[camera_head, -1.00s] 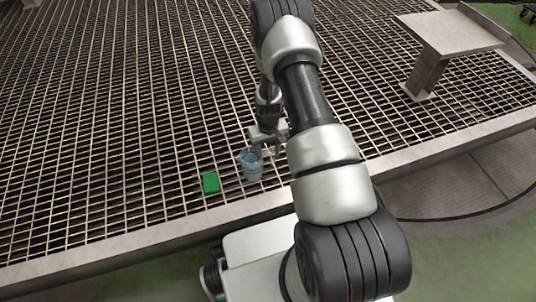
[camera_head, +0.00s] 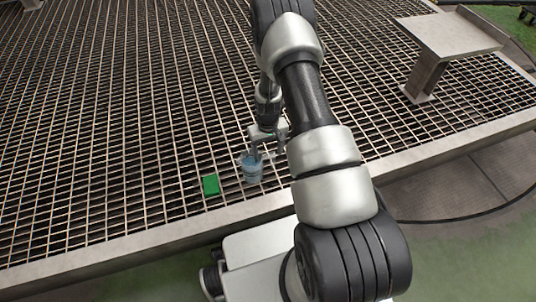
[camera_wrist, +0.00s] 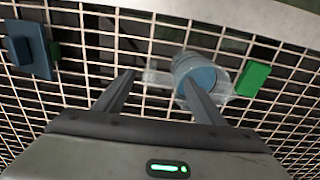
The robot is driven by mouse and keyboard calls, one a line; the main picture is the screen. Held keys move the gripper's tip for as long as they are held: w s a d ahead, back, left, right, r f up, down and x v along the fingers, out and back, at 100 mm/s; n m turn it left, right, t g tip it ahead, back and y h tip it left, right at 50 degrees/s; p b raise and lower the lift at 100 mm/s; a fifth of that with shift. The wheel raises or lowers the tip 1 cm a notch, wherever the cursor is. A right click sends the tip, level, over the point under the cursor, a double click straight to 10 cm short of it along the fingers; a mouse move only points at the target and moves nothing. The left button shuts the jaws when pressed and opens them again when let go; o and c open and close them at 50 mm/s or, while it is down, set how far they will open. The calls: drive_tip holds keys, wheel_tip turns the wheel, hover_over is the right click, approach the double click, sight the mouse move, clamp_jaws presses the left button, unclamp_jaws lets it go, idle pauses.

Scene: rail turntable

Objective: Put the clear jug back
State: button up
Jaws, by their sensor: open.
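The clear jug (camera_head: 252,171), bluish inside, stands on the metal grating near its front edge. It also shows in the wrist view (camera_wrist: 196,72), with its clear handle side toward the left. My gripper (camera_head: 262,147) is right at the jug, at its upper side in the head view. In the wrist view the gripper (camera_wrist: 158,80) is open; the clear handle part shows between the two fingers, and the right finger overlaps the jug's body. I cannot tell whether a finger touches it.
A green block (camera_head: 210,184) lies on the grating just left of the jug; it is right of the jug in the wrist view (camera_wrist: 252,78). A blue object (camera_wrist: 30,48) is at the wrist view's left. A raised metal stand (camera_head: 448,36) is at far right. The left grating is clear.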

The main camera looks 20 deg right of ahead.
drive_tip(key=s+a+r+t+p, duration=0.1)
drive_tip(key=s+a+r, duration=0.15)
drive_tip(key=r, duration=1.75)
drive_tip(key=s+a+r+t+p, duration=0.1)
drive_tip(key=s+r+t, duration=0.15)
drive_tip(key=r, duration=1.75)
drive_tip(key=s+a+r+t, duration=0.1)
drive_tip(key=s+r, duration=0.5)
drive_tip(key=s, duration=0.3)
drive_tip(key=s+a+r+t, duration=0.1)
drive_tip(key=s+a+r, duration=0.1)
drive_tip(key=s+r, duration=0.4)
drive_tip(key=shift+s+r, duration=0.15)
drive_tip(key=shift+s, duration=1.85)
